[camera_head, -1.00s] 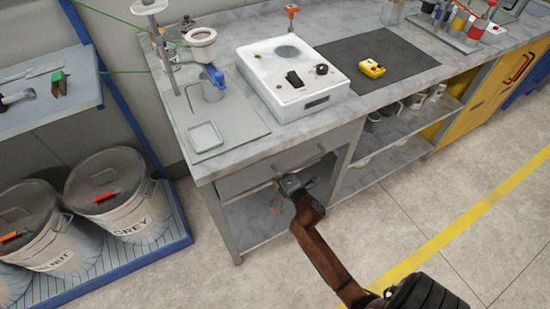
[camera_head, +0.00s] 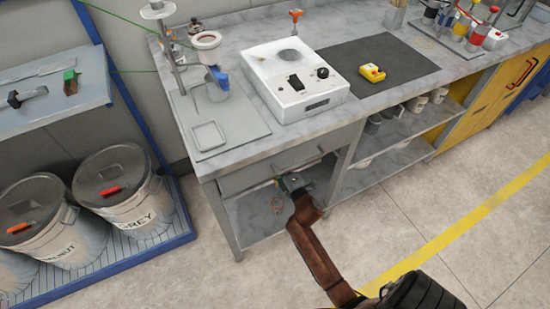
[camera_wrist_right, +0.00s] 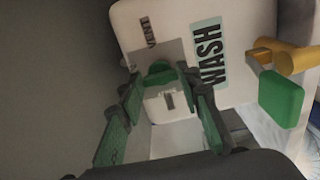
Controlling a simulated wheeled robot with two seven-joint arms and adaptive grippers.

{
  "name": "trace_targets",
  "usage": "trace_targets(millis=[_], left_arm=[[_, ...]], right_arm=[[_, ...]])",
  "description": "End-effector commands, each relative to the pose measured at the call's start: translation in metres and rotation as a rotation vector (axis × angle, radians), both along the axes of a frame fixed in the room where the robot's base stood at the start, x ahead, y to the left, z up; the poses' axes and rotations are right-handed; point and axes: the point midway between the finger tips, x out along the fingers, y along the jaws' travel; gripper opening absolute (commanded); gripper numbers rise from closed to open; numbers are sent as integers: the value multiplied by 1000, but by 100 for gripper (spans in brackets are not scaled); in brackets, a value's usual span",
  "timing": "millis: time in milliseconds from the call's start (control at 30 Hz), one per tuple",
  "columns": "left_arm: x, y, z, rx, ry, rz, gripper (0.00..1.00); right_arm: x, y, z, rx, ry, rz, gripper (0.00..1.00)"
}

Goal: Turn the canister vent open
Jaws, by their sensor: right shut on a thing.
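The white canister (camera_wrist_right: 190,20) fills the upper part of the right wrist view, with the words "WASH" and "VENT" on its face. A green vent knob (camera_wrist_right: 158,72) sits below the "VENT" mark. My right gripper (camera_wrist_right: 160,85) has its two fingers on either side of the knob, closed on it. In the head view my right gripper (camera_head: 292,183) reaches under the bench front, just below the drawer. The canister is hidden there. My left gripper is out of view.
A brass tap (camera_wrist_right: 285,60) with a green handle (camera_wrist_right: 281,98) juts out right of the fingers. The bench drawer (camera_head: 290,162) is just above my right gripper. Lidded buckets (camera_head: 118,185) stand at the left. The floor in front is clear.

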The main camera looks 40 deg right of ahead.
Motion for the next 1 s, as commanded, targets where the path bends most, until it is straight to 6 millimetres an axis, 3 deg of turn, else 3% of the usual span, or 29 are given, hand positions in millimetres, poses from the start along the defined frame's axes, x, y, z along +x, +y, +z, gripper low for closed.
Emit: trace_targets(millis=[167, 200, 433, 767, 1000], left_arm=[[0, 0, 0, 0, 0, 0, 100], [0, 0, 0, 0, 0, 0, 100], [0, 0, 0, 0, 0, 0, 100], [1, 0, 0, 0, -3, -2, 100], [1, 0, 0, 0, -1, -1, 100]], right_arm=[[0, 0, 0, 3, 0, -1, 7], [0, 0, 0, 3, 0, -1, 32], [0, 0, 0, 2, 1, -1, 48], [-2, 0, -1, 1, 1, -1, 49], [-36, 8, -1, 1, 2, -2, 49]])
